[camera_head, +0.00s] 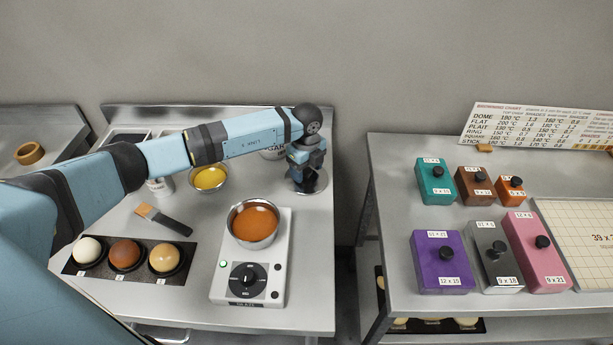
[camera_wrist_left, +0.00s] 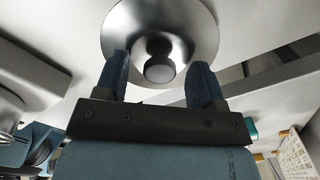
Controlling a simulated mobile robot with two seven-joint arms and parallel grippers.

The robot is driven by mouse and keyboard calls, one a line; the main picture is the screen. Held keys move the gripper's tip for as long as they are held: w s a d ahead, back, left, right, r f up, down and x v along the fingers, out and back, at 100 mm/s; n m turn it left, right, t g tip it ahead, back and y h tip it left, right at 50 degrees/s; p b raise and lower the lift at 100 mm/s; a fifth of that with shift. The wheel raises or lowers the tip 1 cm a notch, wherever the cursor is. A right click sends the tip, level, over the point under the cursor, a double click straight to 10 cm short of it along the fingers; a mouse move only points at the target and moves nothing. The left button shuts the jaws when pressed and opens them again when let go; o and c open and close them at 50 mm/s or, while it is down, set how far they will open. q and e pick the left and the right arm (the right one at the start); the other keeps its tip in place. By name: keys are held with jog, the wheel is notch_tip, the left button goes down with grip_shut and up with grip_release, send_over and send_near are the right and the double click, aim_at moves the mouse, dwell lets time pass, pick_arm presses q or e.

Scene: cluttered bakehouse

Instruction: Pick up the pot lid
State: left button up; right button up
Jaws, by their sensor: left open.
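The pot lid (camera_wrist_left: 190,28) is a shiny round metal disc with a dark-stemmed, grey knob (camera_wrist_left: 158,71), seen in the left wrist view. In the head view its rim (camera_head: 321,184) shows at the back right of the left table, partly hidden by my gripper. My left gripper (camera_head: 304,178) points down over the lid. In the left wrist view its two blue fingers (camera_wrist_left: 159,75) are open, one on each side of the knob, with gaps to it. I cannot tell whether they touch the lid. My right gripper is not in view.
A hot plate (camera_head: 226,270) holds a pot of orange-brown liquid (camera_head: 255,222). A bowl of yellow liquid (camera_head: 209,178), a brush (camera_head: 163,219) and a dark tray (camera_head: 137,271) with three balls stand left. A gap separates the right table (camera_head: 393,270), which holds several coloured knobbed blocks.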

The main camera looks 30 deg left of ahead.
pick_arm(q)
jog(key=c, duration=1)
jog(key=shift+c, duration=0.2)
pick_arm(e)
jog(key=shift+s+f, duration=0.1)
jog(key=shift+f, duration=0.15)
pick_arm(q)
jog(key=shift+r, duration=0.1)
